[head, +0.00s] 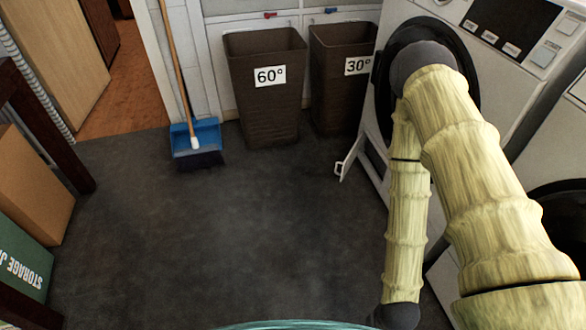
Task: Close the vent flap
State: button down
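A small white flap (348,158) stands out from the lower front of the white washing machine (376,128). It is swung open to the left and has a small slot or catch near its outer lower end. I take it to be the vent flap. A dark opening shows to its right, partly hidden by my arm. My pale, bamboo-textured arm fills the right side, rising to a dark joint in front of the machine's round door and coming back down to the bottom edge. My gripper is not in view.
Two brown baskets marked 60° (264,110) and 30° (335,100) stand at the back. A broom and blue dustpan (196,138) are left of them. A cardboard box (32,185) and green storage box (22,255) sit on a left shelf. The middle floor is clear.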

aim_at(353, 152)
jog(key=z, duration=1.2)
jog(key=k, duration=0.1)
jog(key=u, duration=2.15)
jog(key=i, duration=0.65)
jog(key=z, duration=0.65)
jog(key=i, duration=0.5)
jog(key=z, duration=0.5)
